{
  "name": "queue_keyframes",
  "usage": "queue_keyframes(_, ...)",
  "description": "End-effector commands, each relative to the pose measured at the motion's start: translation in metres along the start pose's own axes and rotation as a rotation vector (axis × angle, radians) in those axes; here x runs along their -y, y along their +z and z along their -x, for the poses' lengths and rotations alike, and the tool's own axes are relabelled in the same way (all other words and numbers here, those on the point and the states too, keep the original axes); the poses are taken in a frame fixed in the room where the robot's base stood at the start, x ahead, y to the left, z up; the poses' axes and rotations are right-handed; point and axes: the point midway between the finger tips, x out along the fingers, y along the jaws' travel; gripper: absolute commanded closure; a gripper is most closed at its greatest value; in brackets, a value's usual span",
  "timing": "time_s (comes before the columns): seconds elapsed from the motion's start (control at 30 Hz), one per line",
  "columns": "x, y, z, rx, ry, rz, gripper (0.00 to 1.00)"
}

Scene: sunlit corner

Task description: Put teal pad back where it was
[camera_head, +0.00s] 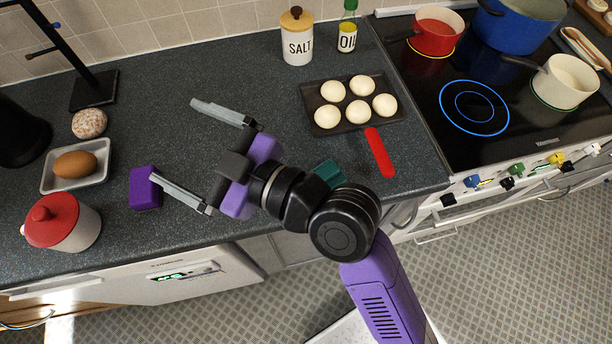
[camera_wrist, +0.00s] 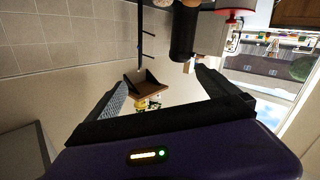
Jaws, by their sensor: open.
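The teal pad (camera_head: 329,173) lies on the dark worktop, partly hidden behind my arm, to the right of my gripper's wrist. My gripper (camera_head: 186,150) is open, with its two grey fingers spread wide and pointing left above the worktop. Nothing is between the fingers. In the wrist view my gripper (camera_wrist: 160,88) shows both fingers apart, facing the wall and the window side. A purple block (camera_head: 144,188) sits by the tip of the lower finger; I cannot tell whether they touch.
A black tray of white balls (camera_head: 314,128), a red strip (camera_head: 379,153), a salt jar (camera_head: 297,37) and an oil bottle (camera_head: 347,27) stand right. Left are an egg tray (camera_head: 49,184), a red-lidded pot (camera_head: 66,228) and a black stand (camera_head: 94,91). The middle back worktop is clear.

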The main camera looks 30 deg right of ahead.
Motion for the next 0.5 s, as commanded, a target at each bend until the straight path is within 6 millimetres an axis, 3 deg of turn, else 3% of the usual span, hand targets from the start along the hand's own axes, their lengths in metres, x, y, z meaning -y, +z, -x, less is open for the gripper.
queue_keyframes(0.17, 0.002, 0.057, 0.053, 0.096, 0.179, -0.23, 0.02)
queue_keyframes(0.3, 0.005, 0.096, 0.107, 0.167, 0.31, -0.344, 0.02)
queue_keyframes(0.5, 0.01, 0.134, 0.199, 0.249, 0.451, -0.412, 0.02)
